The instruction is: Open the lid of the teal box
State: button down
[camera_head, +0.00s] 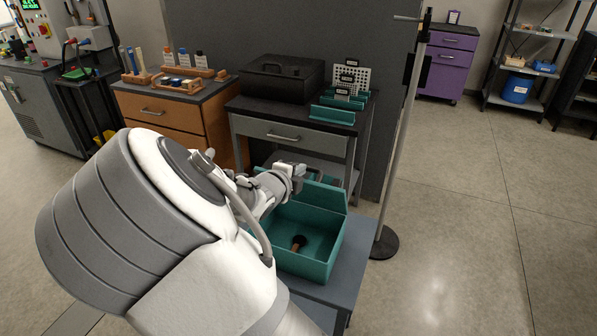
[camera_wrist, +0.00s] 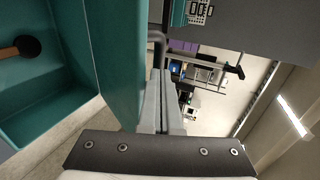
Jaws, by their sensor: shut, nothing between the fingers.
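The teal box (camera_head: 338,250) stands on a grey-blue table in the head view, its inside open to view. Its teal lid (camera_head: 325,192) is raised at the back of the box, roughly upright. In the wrist view the box (camera_wrist: 75,75) is at left and the lid (camera_wrist: 112,50) runs beside my fingers. My gripper (camera_wrist: 160,75) is shut and empty, on the lid's outer side, close to a grey bar handle (camera_wrist: 157,37). I cannot tell whether the fingers touch the lid or handle. In the head view my arm hides the box's left part.
A brown and black object (camera_head: 299,242) lies inside the box. Behind stands a grey drawer table (camera_head: 283,133) with a black case (camera_head: 283,78) and teal racks (camera_head: 335,113). A metal pole (camera_head: 403,140) rises at the right. The floor farther right is clear.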

jog(key=shift+r, duration=0.1)
jog(key=shift+w+d+r+p, duration=0.15)
jog(key=shift+w+r+p, duration=0.1)
jog(key=shift+p, duration=0.7)
jog(key=shift+w+f+g, duration=0.1)
jog(key=shift+g, duration=0.2)
jog(key=shift+w+p, duration=0.1)
jog(key=shift+p, duration=0.5)
jog(key=shift+w+d+r+p, duration=0.2)
jog(key=shift+w+p, duration=0.1)
jog(key=shift+p, duration=0.5)
jog(key=w+p, duration=0.1)
jog(key=p, duration=0.1)
jog(key=g+p, duration=0.1)
jog(key=p, duration=0.1)
jog(key=w+d+r+g+p, duration=0.1)
jog(key=p, duration=0.1)
jog(key=shift+w+y, duration=0.3)
jog(key=shift+w, duration=0.05)
jog(key=w+d+p, duration=0.2)
jog(key=w+p, duration=0.1)
jog(key=w, duration=0.2)
jog(key=shift+w+f+p, duration=0.35)
jog(key=shift+w+p, duration=0.05)
